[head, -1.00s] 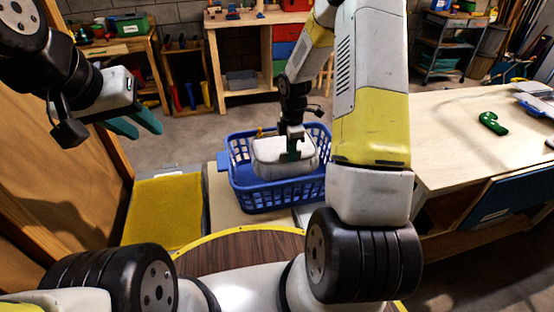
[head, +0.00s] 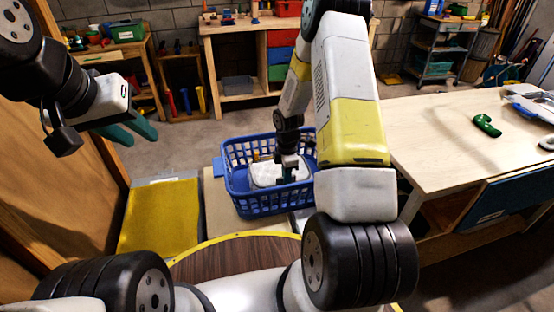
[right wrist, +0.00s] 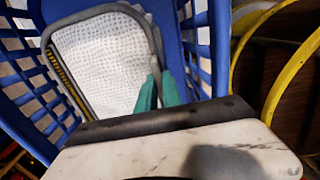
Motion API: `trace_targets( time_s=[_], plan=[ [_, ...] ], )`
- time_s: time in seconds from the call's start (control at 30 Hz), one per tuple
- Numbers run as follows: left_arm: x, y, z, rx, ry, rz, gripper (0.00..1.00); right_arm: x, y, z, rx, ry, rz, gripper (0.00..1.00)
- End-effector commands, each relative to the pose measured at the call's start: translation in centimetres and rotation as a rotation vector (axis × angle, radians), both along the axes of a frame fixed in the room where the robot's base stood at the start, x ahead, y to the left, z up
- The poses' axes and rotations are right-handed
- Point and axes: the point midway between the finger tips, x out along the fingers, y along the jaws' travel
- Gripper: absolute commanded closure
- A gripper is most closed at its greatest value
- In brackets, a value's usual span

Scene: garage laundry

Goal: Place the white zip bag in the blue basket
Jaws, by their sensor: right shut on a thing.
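The white zip bag (head: 264,175) is inside the blue basket (head: 262,204), low between its walls. In the right wrist view the bag (right wrist: 104,62) shows a white dotted face with a grey edge, and the basket's slatted wall (right wrist: 22,85) is beside it. My right gripper (head: 288,176) reaches down into the basket. Its green fingers, seen in the right wrist view (right wrist: 158,88), are shut on the bag's edge. My left gripper (head: 130,131) is open and empty at the left, in the air away from the basket. The bag's underside is hidden.
A yellow mat (head: 160,218) lies left of the basket. A wooden table (head: 450,130) stands at the right with a green object (head: 487,125) on it. A workbench (head: 235,75) is at the back. Open floor lies between the basket and the back workbench.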

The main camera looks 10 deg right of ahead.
Motion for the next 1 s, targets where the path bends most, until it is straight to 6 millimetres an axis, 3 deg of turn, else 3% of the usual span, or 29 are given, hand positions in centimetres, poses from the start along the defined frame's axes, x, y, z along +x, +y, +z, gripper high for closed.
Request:
trace_targets(
  time_s=[0.03, 0.07, 0.1, 0.17, 0.57, 1.0],
  plan=[
    [0.0, 0.0, 0.0, 0.000, 0.000, 0.000, 0.69, 0.0, 0.0, -0.2, 0.000, 0.000, 0.000, 1.00],
    [0.0, 0.0, 0.0, 0.000, 0.000, 0.000, 0.69, 0.0, 0.0, -0.1, 0.000, 0.000, 0.000, 0.85],
    [0.0, 0.0, 0.0, 0.000, 0.000, 0.000, 0.69, 0.0, 0.0, -0.1, 0.000, 0.000, 0.000, 0.77],
    [0.0, 0.0, 0.0, 0.000, 0.000, 0.000, 0.69, 0.0, 0.0, -0.1, 0.000, 0.000, 0.000, 0.69],
    [0.0, 0.0, 0.0, 0.000, 0.000, 0.000, 0.69, 0.0, 0.0, 0.6, 0.000, -0.002, -0.001, 0.69],
    [0.0, 0.0, 0.0, 0.000, 0.000, 0.000, 0.69, 0.1, -0.1, 9.3, 0.000, -0.004, -0.003, 0.69]
  ],
)
